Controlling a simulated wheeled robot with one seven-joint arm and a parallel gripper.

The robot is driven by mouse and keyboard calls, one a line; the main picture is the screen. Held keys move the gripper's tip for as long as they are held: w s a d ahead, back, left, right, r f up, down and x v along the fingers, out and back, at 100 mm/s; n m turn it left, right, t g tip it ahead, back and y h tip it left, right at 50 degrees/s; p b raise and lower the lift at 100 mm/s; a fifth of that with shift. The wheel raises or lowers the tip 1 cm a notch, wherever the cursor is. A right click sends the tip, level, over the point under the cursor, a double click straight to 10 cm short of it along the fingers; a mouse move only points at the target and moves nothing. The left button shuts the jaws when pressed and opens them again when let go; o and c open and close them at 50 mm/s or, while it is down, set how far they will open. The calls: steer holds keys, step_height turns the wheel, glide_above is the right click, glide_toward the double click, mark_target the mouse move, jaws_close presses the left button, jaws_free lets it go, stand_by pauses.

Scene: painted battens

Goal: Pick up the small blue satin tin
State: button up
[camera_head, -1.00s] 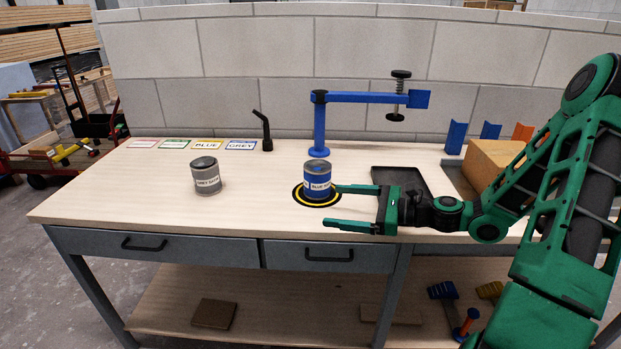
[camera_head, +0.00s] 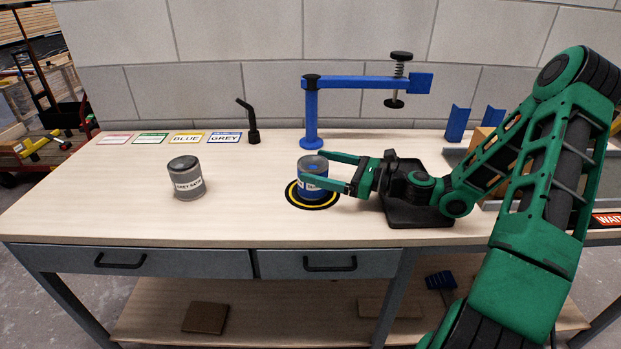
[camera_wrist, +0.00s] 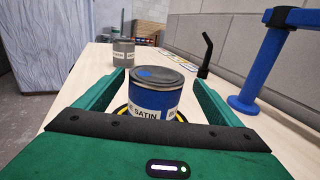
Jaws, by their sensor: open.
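The small blue satin tin (camera_head: 313,178) stands upright on a black-and-yellow ring mark (camera_head: 296,201) on the workbench. In the wrist view the blue tin (camera_wrist: 154,98) has a grey lid with a blue dab and a white label reading "SATIN". My gripper (camera_head: 331,170) is open, with one finger on the far side of the tin and one on the near side. In the wrist view the open fingers of my gripper (camera_wrist: 155,95) flank the tin, with a gap visible on each side. The near finger hides part of the tin in the head view.
A grey satin tin (camera_head: 188,180) stands to the left. A blue clamp stand (camera_head: 311,115) rises behind the blue tin, its arm reaching right.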

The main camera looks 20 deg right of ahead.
mark_target(299, 163)
steer(key=shift+x, duration=3.1)
steer(key=shift+s+a, duration=0.1)
steer(key=shift+s, duration=0.1)
steer(key=c, duration=1.6)
